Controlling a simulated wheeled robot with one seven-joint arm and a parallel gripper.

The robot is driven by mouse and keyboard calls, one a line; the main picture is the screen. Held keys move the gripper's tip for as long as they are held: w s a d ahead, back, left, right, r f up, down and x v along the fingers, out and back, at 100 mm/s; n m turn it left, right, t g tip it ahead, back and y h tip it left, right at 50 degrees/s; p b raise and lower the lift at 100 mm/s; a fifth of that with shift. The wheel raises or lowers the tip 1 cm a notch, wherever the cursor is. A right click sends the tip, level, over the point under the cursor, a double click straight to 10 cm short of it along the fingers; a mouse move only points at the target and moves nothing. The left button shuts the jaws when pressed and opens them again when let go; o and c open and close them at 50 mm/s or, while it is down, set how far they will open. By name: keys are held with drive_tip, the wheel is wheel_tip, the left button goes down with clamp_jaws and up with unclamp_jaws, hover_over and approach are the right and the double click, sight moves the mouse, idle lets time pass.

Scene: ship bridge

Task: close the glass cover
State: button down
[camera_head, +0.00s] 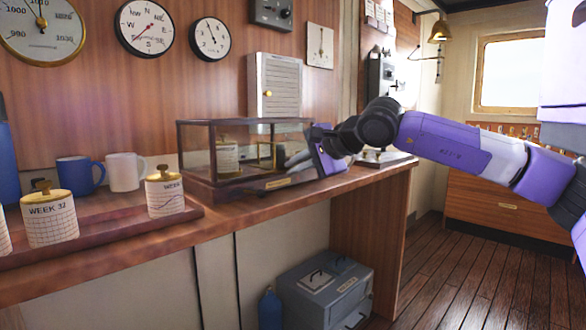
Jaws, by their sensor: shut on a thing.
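The glass cover (196,124) is a dark-framed box with clear panes, on a dark wooden base (228,195) on the counter. It looks upright and low over the base; I cannot tell whether a small gap is left. Inside show a chart drum (227,158) and brass parts (266,153). My gripper (296,160) is at the right end of the case, shut on the glass cover's right side. The exact contact and the case's right end are hidden by my gripper and wrist.
Left on the counter, a wooden tray (110,236) holds paper-wrapped drums, one marked WEEK 32 (50,222). Blue (78,174) and white (124,172) mugs stand behind. A louvred box (274,88) hangs above the case. A grey box (325,292) sits below the counter.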

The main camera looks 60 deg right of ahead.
drive_tip(key=f, duration=0.1)
drive_tip(key=f+b, duration=0.1)
drive_tip(key=shift+s+f, duration=0.2)
drive_tip(key=shift+f, duration=0.1)
drive_tip(key=shift+a+f, duration=0.1)
drive_tip(key=shift+f, duration=0.05)
drive_tip(key=shift+a, duration=0.1)
drive_tip(key=c, duration=1.5)
unclamp_jaws()
drive_tip(key=shift+f, duration=0.1)
drive_tip(key=shift+c, duration=0.2)
drive_tip(key=shift+s+r, duration=0.1)
drive_tip(key=shift+r, duration=0.1)
drive_tip(key=p+v, duration=0.2)
drive_tip(key=v, duration=0.5)
drive_tip(key=shift+r, duration=0.4)
drive_tip(key=shift+s, duration=0.1)
